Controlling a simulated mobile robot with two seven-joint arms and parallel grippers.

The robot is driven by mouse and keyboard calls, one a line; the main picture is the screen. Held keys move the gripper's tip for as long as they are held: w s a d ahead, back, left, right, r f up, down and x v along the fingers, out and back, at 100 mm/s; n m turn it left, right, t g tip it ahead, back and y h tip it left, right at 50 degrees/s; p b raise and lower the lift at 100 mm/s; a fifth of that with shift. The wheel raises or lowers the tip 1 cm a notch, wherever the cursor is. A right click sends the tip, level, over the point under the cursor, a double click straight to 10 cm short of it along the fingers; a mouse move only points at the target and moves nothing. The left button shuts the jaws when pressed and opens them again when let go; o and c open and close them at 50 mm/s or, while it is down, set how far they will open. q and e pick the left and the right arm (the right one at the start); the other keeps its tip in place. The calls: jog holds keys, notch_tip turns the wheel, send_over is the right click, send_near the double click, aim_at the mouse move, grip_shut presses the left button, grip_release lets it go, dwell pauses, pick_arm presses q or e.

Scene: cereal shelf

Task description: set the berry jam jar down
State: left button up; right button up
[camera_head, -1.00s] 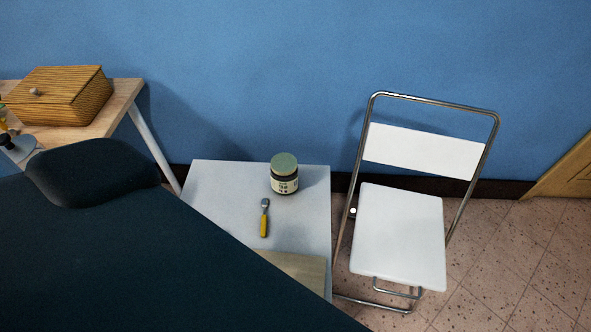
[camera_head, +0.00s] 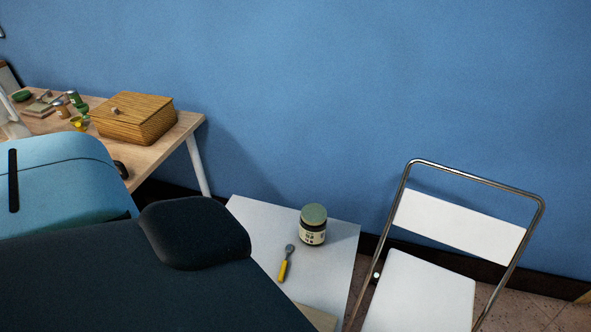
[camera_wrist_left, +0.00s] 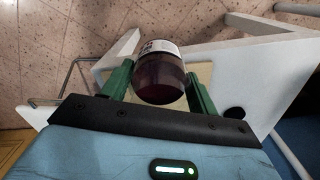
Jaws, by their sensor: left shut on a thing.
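The berry jam jar (camera_wrist_left: 158,78), dark purple-red with a pale label band, shows in the left wrist view. My left gripper (camera_wrist_left: 160,88) has its green fingers on both sides of the jar and is shut on it. The white table (camera_wrist_left: 225,60) is behind the jar in that view; I cannot tell whether the jar touches it. In the head view, my dark arm covers the near part of the white table (camera_head: 335,275), and neither the left gripper nor the held jar shows. My right gripper is in neither view.
A green-lidded jar (camera_head: 312,228) stands at the back of the white table, with a yellow-handled tool (camera_head: 285,264) before it. A beige board (camera_head: 314,316) lies nearer. A folding chair (camera_head: 432,287) stands right. A wooden table (camera_head: 168,147) at left holds a wicker box (camera_head: 135,118).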

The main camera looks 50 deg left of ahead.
pick_arm(q)
jog(key=w+d+f+b, duration=0.1)
jog(key=w, duration=1.4)
jog(key=shift+f, duration=0.15)
jog(key=f, duration=0.1)
jog(key=f+b, duration=0.1)
jog(key=shift+w+d+f, duration=0.15)
jog(key=shift+w+f, duration=0.2)
jog(key=shift+f, duration=0.45)
jog(key=shift+f, duration=0.1)
jog(key=o, duration=1.2)
notch_tip(320, 180, up, 12)
jog(key=p, duration=0.2)
jog(key=shift+p, duration=0.35)
